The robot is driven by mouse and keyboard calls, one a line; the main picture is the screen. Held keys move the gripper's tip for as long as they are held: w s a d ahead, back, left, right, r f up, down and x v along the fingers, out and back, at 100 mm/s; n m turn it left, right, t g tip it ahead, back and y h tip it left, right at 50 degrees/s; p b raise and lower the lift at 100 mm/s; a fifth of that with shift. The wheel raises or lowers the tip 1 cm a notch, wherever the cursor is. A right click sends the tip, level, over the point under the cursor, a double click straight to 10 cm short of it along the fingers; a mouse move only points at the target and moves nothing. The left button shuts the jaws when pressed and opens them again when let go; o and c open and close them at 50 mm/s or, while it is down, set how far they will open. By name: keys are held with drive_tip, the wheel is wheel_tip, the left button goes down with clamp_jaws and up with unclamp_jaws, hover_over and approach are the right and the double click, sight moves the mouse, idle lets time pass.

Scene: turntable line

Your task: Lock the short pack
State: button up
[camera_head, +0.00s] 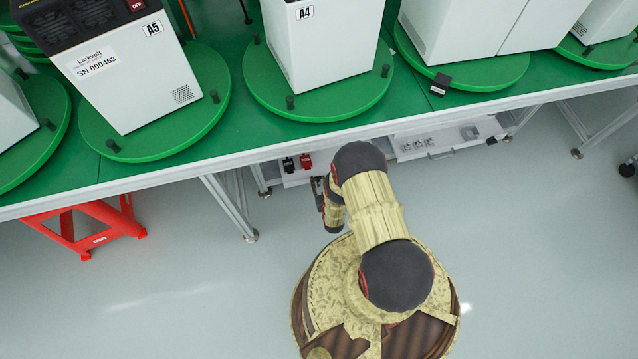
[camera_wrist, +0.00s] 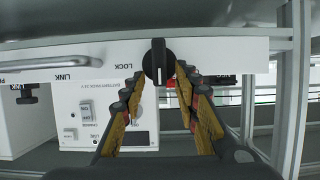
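The green table (camera_head: 225,110) overhangs the units, with white cabinets on green turntables. Table legs (camera_head: 232,207) and a red stool (camera_head: 88,222) stand to the left. A metal post (camera_wrist: 290,90) is close at the right in the wrist view. The floor in front is clear.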

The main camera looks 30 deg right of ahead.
drive_tip(key=c, duration=0.3)
clamp_jaws()
idle(0.3)
